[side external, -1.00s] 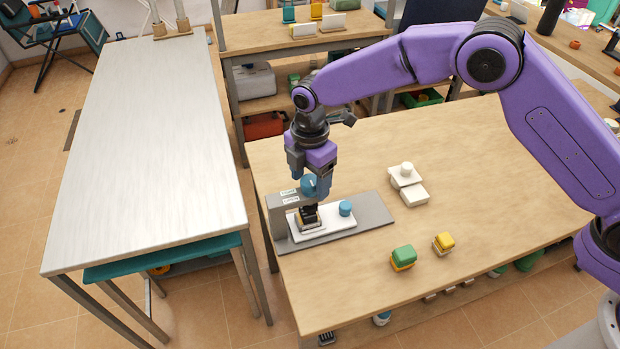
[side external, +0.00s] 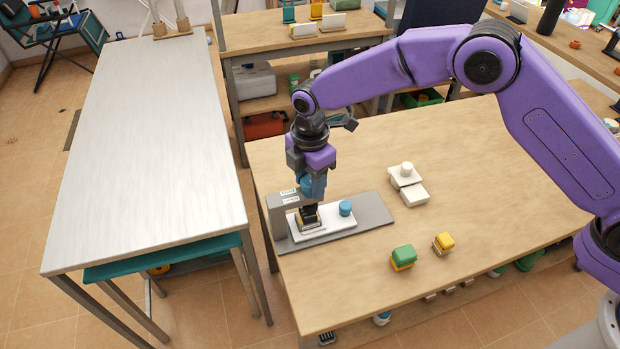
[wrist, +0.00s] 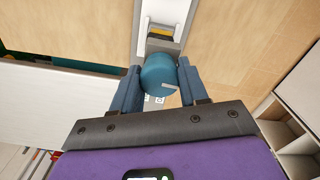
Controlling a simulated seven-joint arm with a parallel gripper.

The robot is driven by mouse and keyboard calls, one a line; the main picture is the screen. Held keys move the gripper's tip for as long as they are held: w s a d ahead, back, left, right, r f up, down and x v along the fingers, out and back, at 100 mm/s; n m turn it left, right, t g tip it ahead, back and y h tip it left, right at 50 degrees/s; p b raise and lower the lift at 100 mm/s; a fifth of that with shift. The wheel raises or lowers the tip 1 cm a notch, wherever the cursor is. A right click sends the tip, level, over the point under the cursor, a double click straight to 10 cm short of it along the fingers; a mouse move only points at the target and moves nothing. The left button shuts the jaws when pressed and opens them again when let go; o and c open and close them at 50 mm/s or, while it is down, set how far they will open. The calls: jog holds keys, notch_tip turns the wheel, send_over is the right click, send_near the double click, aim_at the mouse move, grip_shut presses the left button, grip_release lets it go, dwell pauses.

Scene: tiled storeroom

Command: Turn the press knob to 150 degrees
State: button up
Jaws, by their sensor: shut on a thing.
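The press knob (wrist: 157,74) is a teal-blue cylinder with a small white mark on its rim, seen in the wrist view. My gripper (wrist: 157,82) is shut on it, with one blue finger on each side. In the side view my gripper (side external: 312,190) points down over the press, its fingers largely hiding the knob. The press has a grey upright (side external: 277,218) with small labels and a grey base plate (side external: 376,209). A black and yellow part (side external: 308,219) sits below the gripper on a white slab (side external: 335,226). The knob's exact angle cannot be read.
White blocks (side external: 414,195), a green-topped block (side external: 403,254) and a yellow block (side external: 444,241) lie on the wooden table (side external: 345,285). A white table (side external: 150,150) stands to the left.

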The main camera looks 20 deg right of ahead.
jog(key=m, duration=0.3)
jog(key=shift+m, duration=0.4)
jog(key=m, duration=0.4)
jog(key=shift+m, duration=0.3)
jog(key=m, duration=0.4)
jog(key=shift+m, duration=0.3)
jog(key=m, duration=0.3)
jog(key=shift+r+m, duration=0.1)
jog(key=shift+m, duration=0.2)
jog(key=m, duration=1.2)
jog(key=shift+m, duration=0.3)
jog(key=o, duration=1.1)
jog(key=shift+c, duration=0.2)
